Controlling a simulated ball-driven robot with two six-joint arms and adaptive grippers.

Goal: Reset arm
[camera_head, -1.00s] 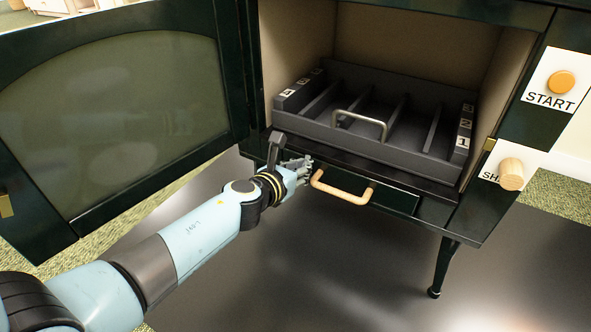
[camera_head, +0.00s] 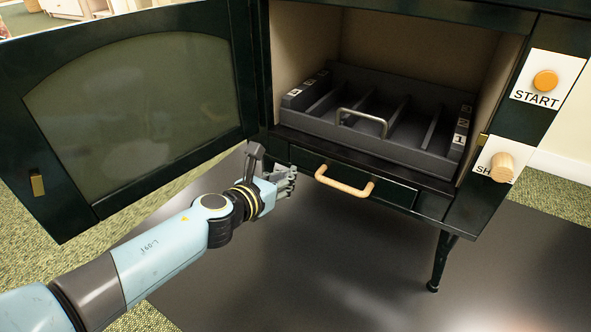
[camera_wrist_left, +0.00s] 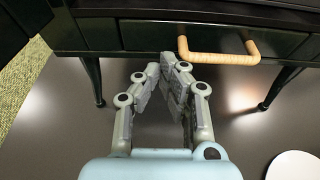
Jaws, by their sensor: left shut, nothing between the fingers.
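My left gripper (camera_head: 289,178) is shut and empty. In the head view it is in front of the cabinet, a little left of the wooden drawer handle (camera_head: 343,187). In the left wrist view the fingertips (camera_wrist_left: 168,66) come together in front of the cabinet's lower edge, with the handle (camera_wrist_left: 222,59) to their right. I cannot tell whether the fingers touch the cabinet, but they look apart from the handle. My right gripper is in neither view.
The cabinet door (camera_head: 135,110) with its glass pane stands open at the left. Inside sits a dark divided tray (camera_head: 390,150) with a metal handle (camera_head: 362,118). An orange START button (camera_head: 545,80) and a wooden knob (camera_head: 502,167) are at the right. The floor below is clear.

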